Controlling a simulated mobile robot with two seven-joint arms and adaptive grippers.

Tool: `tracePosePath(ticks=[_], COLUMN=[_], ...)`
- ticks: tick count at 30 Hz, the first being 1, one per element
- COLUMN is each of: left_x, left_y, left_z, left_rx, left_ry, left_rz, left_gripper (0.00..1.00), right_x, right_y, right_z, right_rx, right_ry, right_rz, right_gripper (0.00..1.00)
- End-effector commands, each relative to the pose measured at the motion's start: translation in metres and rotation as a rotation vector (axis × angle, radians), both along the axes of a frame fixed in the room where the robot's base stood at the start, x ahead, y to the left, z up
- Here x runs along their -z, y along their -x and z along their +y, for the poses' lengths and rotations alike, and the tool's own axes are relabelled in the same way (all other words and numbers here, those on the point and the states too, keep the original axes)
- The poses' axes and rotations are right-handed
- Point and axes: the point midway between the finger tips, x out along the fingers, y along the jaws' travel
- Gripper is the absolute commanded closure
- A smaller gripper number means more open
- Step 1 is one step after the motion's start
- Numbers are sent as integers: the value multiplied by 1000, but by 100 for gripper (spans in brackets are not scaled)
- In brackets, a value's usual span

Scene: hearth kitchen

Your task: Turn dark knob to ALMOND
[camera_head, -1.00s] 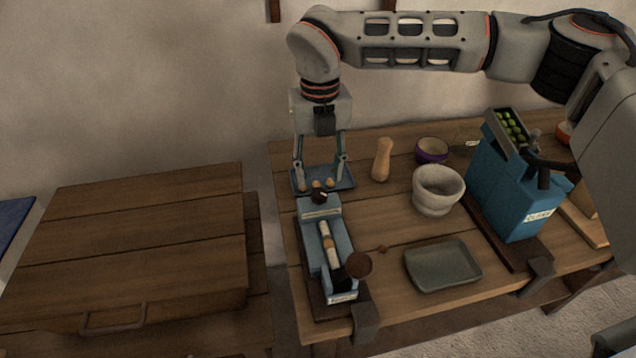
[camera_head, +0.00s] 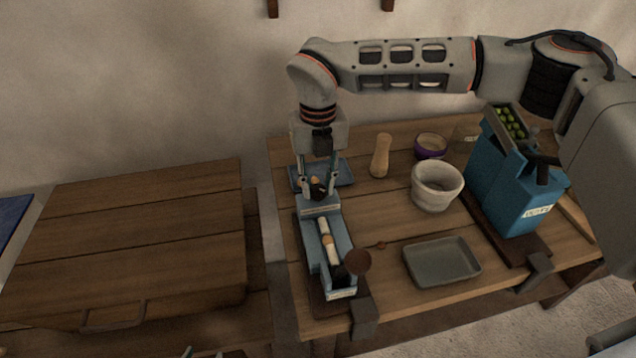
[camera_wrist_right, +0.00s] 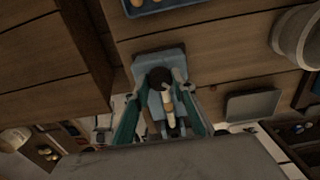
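The dark round knob (camera_head: 318,190) sits at the far end of a narrow blue device (camera_head: 341,240), beside a pale label panel (camera_head: 320,209); I cannot read its lettering. My right gripper (camera_head: 319,193) points down over the knob, a fingertip on each side. In the right wrist view the knob (camera_wrist_right: 160,77) lies between the fingertips (camera_wrist_right: 162,88), which look apart from it. This gripper is open. Only two fingertips of my left gripper (camera_head: 203,354) show at the bottom edge, apart from each other and far from the device.
A blue tray (camera_head: 342,173) lies behind the knob. A wooden pestle-like piece (camera_head: 380,156), stone mortar (camera_head: 437,187), purple bowl (camera_head: 431,146) and grey tray (camera_head: 442,263) stand to the right. A second blue device (camera_head: 501,187) holds green items. A wooden chest (camera_head: 130,240) stands left.

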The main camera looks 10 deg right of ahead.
Motion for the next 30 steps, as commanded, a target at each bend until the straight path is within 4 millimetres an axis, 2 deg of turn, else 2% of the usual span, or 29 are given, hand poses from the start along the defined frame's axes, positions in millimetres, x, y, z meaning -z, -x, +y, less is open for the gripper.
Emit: tracePosePath(ticks=[7,13,30], left_x=[3,1,-6], left_y=[3,2,0], left_z=[0,0,0], left_rx=[0,0,-1], left_ry=[-2,-2,0], left_rz=[7,7,-1], left_gripper=[60,60,60], right_x=[0,0,0], right_y=[0,0,0], right_z=[0,0,0], right_rx=[35,139,660], right_ry=[0,-1,0], right_rz=[0,0,0], right_gripper=[96,96,96])
